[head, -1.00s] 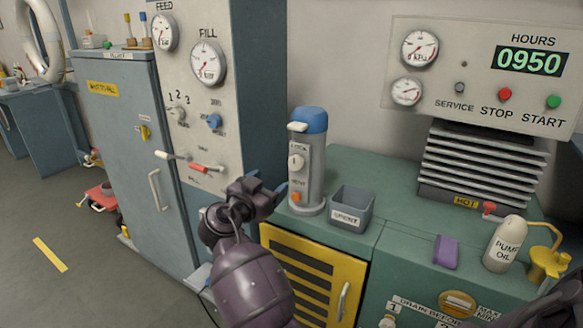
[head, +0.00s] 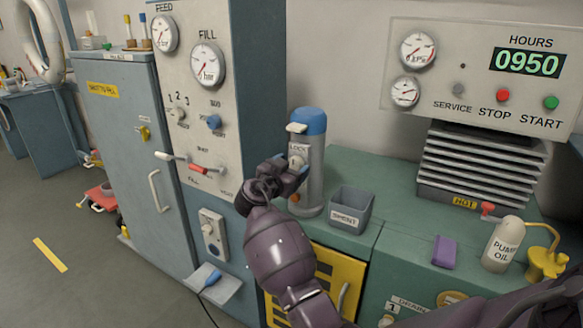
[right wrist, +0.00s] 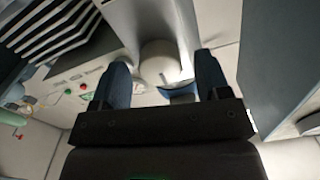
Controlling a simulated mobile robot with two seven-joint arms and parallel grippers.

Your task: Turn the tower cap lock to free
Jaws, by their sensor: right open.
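The grey tower (head: 315,165) with its blue cap (head: 309,120) stands upright on the green counter. Its front has a LOCK label and a round pale lock knob (head: 296,162), partly hidden by my gripper in the head view. My right gripper (head: 291,173) is open at the front of the tower. In the right wrist view, the knob (right wrist: 160,60) shows between the two blue fingers of my right gripper (right wrist: 163,72), with gaps at both sides. I cannot tell whether the fingertips reach past its face. My left gripper is not in view.
A grey SPENT bin (head: 351,209) stands right of the tower. A finned HOT unit (head: 480,165), a purple block (head: 444,251) and a pump oil bottle (head: 503,244) are farther right. The gauge panel (head: 203,110) rises close on the left.

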